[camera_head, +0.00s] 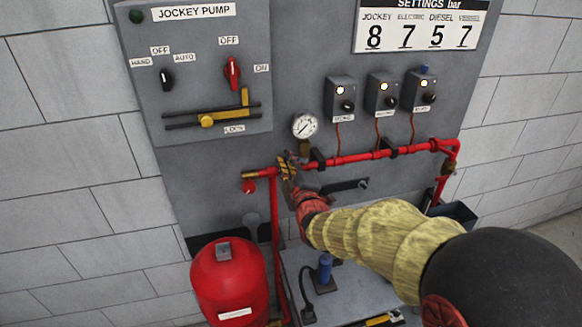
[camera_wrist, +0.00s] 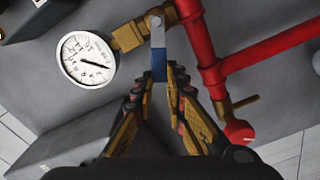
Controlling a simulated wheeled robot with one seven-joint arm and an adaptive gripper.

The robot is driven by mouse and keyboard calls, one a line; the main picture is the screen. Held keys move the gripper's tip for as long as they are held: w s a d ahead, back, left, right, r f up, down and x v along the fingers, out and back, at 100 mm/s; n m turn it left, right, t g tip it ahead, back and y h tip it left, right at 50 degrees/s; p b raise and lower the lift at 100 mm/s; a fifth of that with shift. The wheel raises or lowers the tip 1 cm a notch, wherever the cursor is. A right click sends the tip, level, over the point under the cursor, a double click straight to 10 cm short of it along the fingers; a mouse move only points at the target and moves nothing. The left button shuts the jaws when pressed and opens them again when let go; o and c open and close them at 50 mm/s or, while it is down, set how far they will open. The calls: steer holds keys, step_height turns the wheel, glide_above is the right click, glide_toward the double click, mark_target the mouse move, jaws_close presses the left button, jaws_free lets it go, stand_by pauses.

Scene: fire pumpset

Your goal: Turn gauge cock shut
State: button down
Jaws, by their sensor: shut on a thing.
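The gauge cock is a brass fitting (camera_wrist: 130,36) between the white dial gauge (camera_wrist: 87,60) and the red pipe (camera_wrist: 205,50). Its flat lever (camera_wrist: 157,36) has a grey metal top and a blue sleeve. The lever lies at a steep angle across the brass body. My gripper (camera_wrist: 160,80) is shut on the lever's blue end, with a finger on each side. In the head view my gripper (camera_head: 288,165) is at the red pipe, just below and left of the gauge (camera_head: 305,125). The lever is hidden there.
A brass valve with a red cap (camera_wrist: 238,130) is close to the right of my fingers; it also shows in the head view (camera_head: 249,185). A horizontal red pipe (camera_head: 350,158) runs right. A red tank (camera_head: 228,280) stands below left. Switch boxes (camera_head: 382,95) are above.

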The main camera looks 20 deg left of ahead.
steer(key=shift+s+a+f+n+b, duration=0.15)
steer(key=shift+f+n+b, duration=0.6)
steer(key=shift+n+b, duration=0.4)
steer(key=shift+a+f+n+b, duration=0.1)
steer(key=shift+f+n+b, duration=0.7)
steer(key=shift+n, duration=0.55)
steer(key=c, duration=1.8)
jaws_free()
steer(key=shift+o, duration=0.2)
steer(key=shift+r, duration=0.1)
steer(key=v, duration=1.2)
